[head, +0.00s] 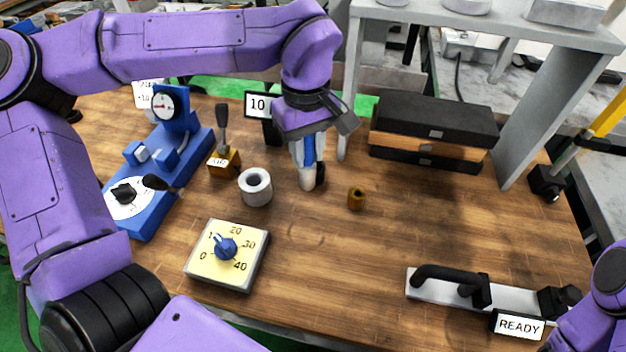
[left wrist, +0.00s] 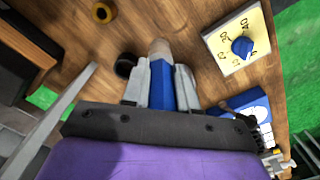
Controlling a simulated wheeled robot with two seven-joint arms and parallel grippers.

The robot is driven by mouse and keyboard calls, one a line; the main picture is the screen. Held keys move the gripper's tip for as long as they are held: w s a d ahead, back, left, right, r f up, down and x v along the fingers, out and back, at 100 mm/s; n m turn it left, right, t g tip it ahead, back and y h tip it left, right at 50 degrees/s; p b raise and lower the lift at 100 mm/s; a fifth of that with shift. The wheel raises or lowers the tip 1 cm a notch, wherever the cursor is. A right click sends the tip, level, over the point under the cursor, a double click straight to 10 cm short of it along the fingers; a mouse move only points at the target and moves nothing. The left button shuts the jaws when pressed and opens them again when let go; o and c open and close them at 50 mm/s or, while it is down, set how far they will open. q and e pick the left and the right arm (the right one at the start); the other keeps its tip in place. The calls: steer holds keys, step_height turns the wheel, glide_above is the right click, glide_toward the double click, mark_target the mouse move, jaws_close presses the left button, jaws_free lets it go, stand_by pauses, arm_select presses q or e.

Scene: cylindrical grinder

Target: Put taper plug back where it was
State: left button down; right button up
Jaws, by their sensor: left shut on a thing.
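My left gripper (head: 309,163) is shut on the taper plug (head: 308,148), over the middle of the wooden table. The plug's blue part shows between the pale fingers, and a light, rounded end points down past them. In the left wrist view the blue body of the plug (left wrist: 161,86) lies between the two fingers (left wrist: 160,76). A small black round thing (head: 320,174) is beside the plug's lower end; I cannot tell whether they touch. A grey ring (head: 256,187) with a dark hole stands on the table to the left. My right gripper is not in view.
A brass bushing (head: 357,200) stands right of the gripper. A yellow dial board (head: 226,254), a small lever box (head: 224,162) and a blue dial-gauge stand (head: 160,172) are to the left. A dark case (head: 433,130) is behind. A READY fixture (head: 450,289) lies at front right. The middle front is clear.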

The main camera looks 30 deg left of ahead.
arm_select(q)
steer(key=shift+s+a+r+n, duration=0.25)
steer(key=shift+s+a+n, duration=0.05)
steer(key=shift+w+a+p, duration=0.15)
steer(key=shift+p, duration=0.15)
steer(key=shift+w+a+f+p, duration=0.5)
steer(key=shift+w+a+f, duration=0.2)
steer(key=shift+w+f, duration=1.4)
steer(key=shift+w+a+f+p, duration=0.5)
steer(key=shift+w+a+f, duration=0.25)
steer(key=shift+w+f, duration=1.3)
steer(key=shift+w+a+f+p, duration=0.5)
steer(key=shift+w+a+f, duration=0.2)
steer(key=shift+w+f, duration=1.4)
steer(key=shift+s+f, duration=0.15)
steer(key=shift+s, duration=0.05)
steer(key=c, duration=0.9)
jaws_free()
steer(key=shift+f, duration=0.15)
